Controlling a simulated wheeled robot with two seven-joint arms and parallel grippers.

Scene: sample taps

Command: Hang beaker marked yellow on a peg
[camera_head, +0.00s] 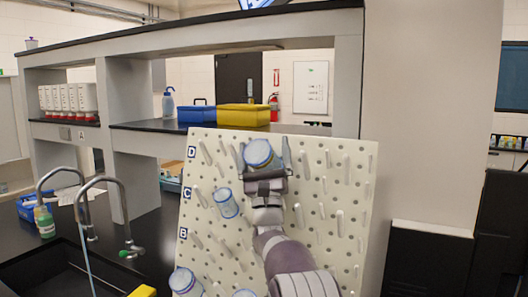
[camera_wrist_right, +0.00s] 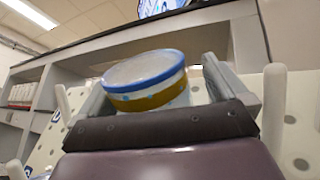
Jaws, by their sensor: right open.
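The beaker with a yellow band and blue rim (camera_head: 259,153) is high on the white pegboard (camera_head: 317,210), near row D. It also shows close up in the right wrist view (camera_wrist_right: 146,82), tilted, with its base or mouth toward the camera. My right gripper (camera_head: 263,162) is open around this beaker. In the right wrist view its fingers (camera_wrist_right: 155,88) stand on either side, with a clear gap on the right side. The peg behind the beaker is hidden, so I cannot tell how it is held. My left gripper is not in view.
Other beakers are on the board: one near row C (camera_head: 226,203), one at the lower left (camera_head: 185,282) and one at the bottom edge (camera_head: 245,293). Bare pegs stick out around my right gripper. A sink with curved taps (camera_head: 103,215) is at the left.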

